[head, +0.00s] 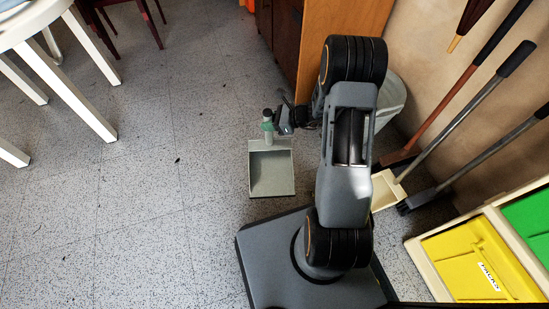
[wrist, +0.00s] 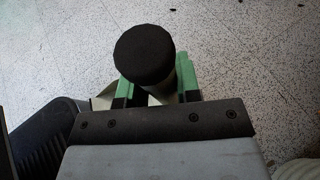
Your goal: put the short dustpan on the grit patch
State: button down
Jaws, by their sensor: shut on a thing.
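The short dustpan (head: 271,172) is a pale grey-green pan with an upright handle, left of my arm in the head view. My gripper (head: 268,125) is shut on its handle near the top. In the wrist view the handle's round black end (wrist: 144,55) sticks up between the green fingers of my gripper (wrist: 158,88), and the pan is mostly hidden. I cannot tell whether the pan touches the floor. Small dark specks of grit lie scattered on the speckled floor; I cannot make out a clear patch edge.
A white table (head: 45,50) stands at the upper left and a wooden cabinet (head: 335,40) at the top. A bin (head: 391,100), a long-handled dustpan (head: 385,190) and brooms stand along the right wall. Yellow and green bins (head: 480,262) are at the lower right.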

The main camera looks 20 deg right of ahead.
jog(key=n+g, duration=0.2)
send_over(270, 159)
jog(key=w+d, duration=0.1)
jog(key=w, duration=0.3)
jog(key=shift+y, duration=0.4)
notch_tip(270, 159, down, 10)
jog(key=shift+r, duration=0.1)
jog(key=shift+n+g+y, duration=0.4)
jog(key=shift+n+g, duration=0.2)
jog(key=shift+g, duration=0.1)
jog(key=s+f, duration=0.1)
jog(key=f, duration=0.2)
jog(key=s+f, duration=0.1)
jog(key=f, duration=0.2)
jog(key=s+f, duration=0.1)
jog(key=f, duration=0.3)
jog(key=shift+a+p, duration=0.35)
jog(key=shift+p, duration=0.05)
notch_tip(270, 159, down, 8)
jog(key=b, duration=0.6)
jog(key=shift+f, duration=0.3)
jog(key=shift+c, duration=2.1)
grip_release()
